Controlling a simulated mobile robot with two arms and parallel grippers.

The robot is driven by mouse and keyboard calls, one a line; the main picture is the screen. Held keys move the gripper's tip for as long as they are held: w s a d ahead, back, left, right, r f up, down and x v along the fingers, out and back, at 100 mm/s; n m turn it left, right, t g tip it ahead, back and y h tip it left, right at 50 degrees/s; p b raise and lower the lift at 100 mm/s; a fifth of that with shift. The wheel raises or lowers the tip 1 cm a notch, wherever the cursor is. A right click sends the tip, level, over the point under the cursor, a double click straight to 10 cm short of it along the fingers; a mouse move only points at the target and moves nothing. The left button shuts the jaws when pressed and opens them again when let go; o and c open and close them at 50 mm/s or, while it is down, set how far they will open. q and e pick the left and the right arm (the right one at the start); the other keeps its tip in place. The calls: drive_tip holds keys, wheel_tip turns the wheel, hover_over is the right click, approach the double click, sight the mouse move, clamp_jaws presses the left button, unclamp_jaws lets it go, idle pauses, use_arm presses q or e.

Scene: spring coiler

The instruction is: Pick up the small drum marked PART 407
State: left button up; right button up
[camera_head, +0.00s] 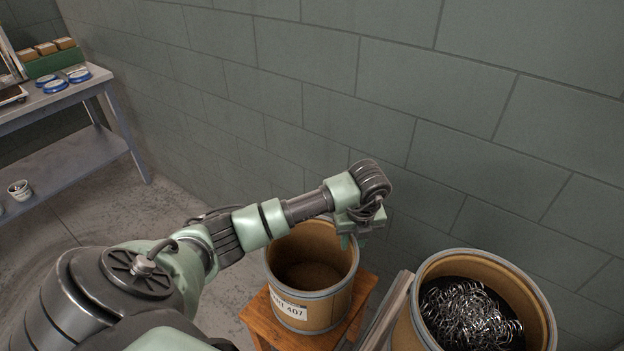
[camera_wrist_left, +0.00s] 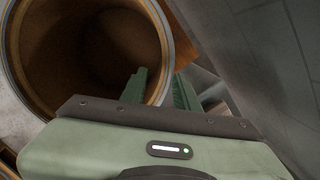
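The small drum (camera_head: 325,314) is an open tan cylinder with a grey rim and a white label, partly readable as "407". It stands upright on a wooden stool and looks empty inside. My left gripper (camera_head: 352,241) is at the drum's back right rim, pointing down. In the left wrist view the drum (camera_wrist_left: 70,50) fills the upper left. There the two green fingers of my left gripper (camera_wrist_left: 160,90) are apart, one over the drum's opening and one outside the rim, with the rim between them. Whether they touch the wall is not clear. My right gripper is not in view.
The wooden stool (camera_head: 258,318) is under the drum. A larger drum (camera_head: 541,318) of shiny metal coils stands to the right, with a board (camera_head: 388,312) between them. A block wall (camera_head: 450,120) is close behind. A grey workbench (camera_head: 70,165) stands at the left.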

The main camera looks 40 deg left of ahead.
sight(351, 255)
use_arm(q)
drive_tip(key=shift+w+a+f, duration=0.1)
drive_tip(key=shift+w+f, duration=0.1)
drive_tip(key=shift+f, duration=1.25)
drive_tip(key=shift+w+a+f, duration=0.15)
drive_tip(key=shift+w+f, duration=0.05)
drive_tip(key=shift+f, duration=1.25)
drive_tip(key=shift+w+a+f, duration=0.1)
drive_tip(key=shift+w+f, duration=0.1)
drive_tip(key=shift+f, duration=1.25)
clamp_jaws()
drive_tip(key=shift+w+r, duration=0.1)
drive_tip(key=shift+r, duration=0.05)
